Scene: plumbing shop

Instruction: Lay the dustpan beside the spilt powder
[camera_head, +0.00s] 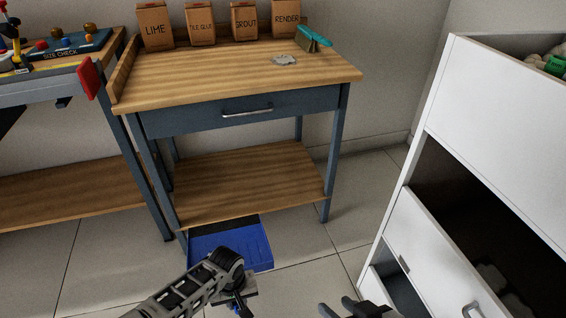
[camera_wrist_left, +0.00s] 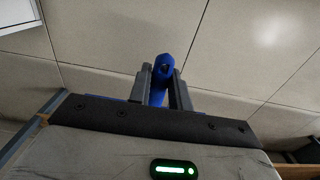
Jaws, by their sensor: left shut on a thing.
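The blue dustpan (camera_head: 232,243) shows low in the head view, in front of the bench's lower part and partly hidden by my left arm. My left gripper (camera_head: 240,298) is shut on its blue handle, which stands between the two fingers in the left wrist view (camera_wrist_left: 163,72). The spilt powder (camera_head: 284,60) is a small pale grey patch on the wooden bench top (camera_head: 215,85), well above and beyond the dustpan. My right gripper (camera_head: 342,309) shows at the bottom edge, partly cut off, its fingers apart and empty.
A teal brush (camera_head: 314,38) stands right of the powder. Boxes marked LIME (camera_head: 155,27), GROUT (camera_head: 244,22) and RENDER (camera_head: 286,18) line the bench's back. A red piece (camera_head: 89,79) is at the left bench. A white cabinet (camera_head: 490,110) stands right. The bench's front middle is clear.

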